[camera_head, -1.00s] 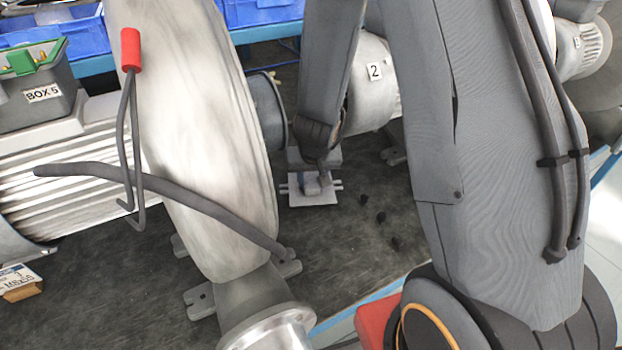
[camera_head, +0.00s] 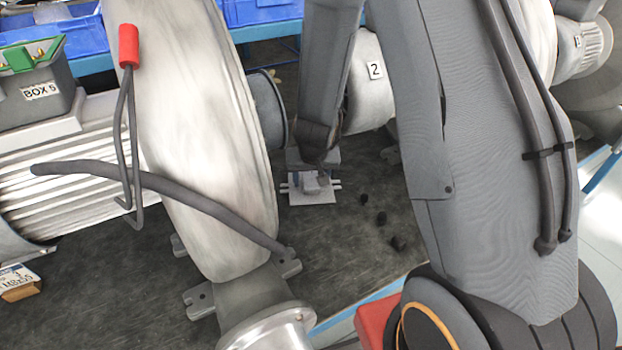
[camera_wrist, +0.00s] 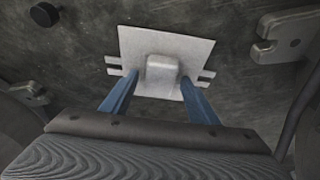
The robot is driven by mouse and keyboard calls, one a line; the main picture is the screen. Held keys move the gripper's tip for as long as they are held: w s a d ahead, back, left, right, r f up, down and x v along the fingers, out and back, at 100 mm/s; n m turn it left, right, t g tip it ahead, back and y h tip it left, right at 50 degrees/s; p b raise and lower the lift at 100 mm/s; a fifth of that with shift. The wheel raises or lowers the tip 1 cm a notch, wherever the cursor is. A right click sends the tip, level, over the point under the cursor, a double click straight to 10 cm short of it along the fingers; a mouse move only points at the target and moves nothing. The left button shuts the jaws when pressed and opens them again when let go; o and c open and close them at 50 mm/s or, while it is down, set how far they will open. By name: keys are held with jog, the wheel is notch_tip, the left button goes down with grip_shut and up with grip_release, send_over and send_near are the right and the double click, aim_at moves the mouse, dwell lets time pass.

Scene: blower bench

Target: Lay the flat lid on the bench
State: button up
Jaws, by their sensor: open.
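The flat lid (camera_wrist: 191,50) is a thin light-grey plate with a raised block-like knob (camera_wrist: 162,72) in its middle. It also shows in the head view (camera_head: 312,197), lying at or very close to the dark bench top (camera_head: 345,230). My gripper (camera_wrist: 154,79) is open, with one blue finger on each side of the knob. The fingertips are close beside the knob; whether they touch it I cannot tell. In the head view my gripper (camera_head: 314,178) is right above the lid, partly hidden by my wrist.
Several small black caps (camera_head: 381,217) lie right of the lid. A large grey blower housing (camera_head: 190,120) with a motor stands at the left. Another blower marked 2 (camera_head: 372,100) stands behind. Metal feet (camera_wrist: 285,35) flank the lid. Bare bench lies in front of it.

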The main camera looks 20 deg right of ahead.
aim_at(310, 181)
jog(key=p+v, duration=0.1)
jog(key=v, duration=0.2)
jog(key=s, duration=0.3)
jog(key=s+a+b, duration=0.1)
jog(key=s, duration=0.2)
jog(key=s+b, duration=0.1)
jog(key=s, duration=0.2)
jog(key=shift+s+a+r, duration=0.2)
jog(key=shift+s+a, duration=0.15)
jog(key=shift+a, duration=0.05)
jog(key=shift+s+a+p, duration=0.25)
jog(key=shift+s+p, duration=0.75)
jog(key=s+d+r+n+g, duration=0.2)
jog(key=s+r, duration=0.5)
jog(key=r, duration=0.5)
jog(key=shift+d+r+g+y, duration=0.25)
jog(key=shift+r+g+y, duration=0.15)
jog(key=shift+g, duration=0.3)
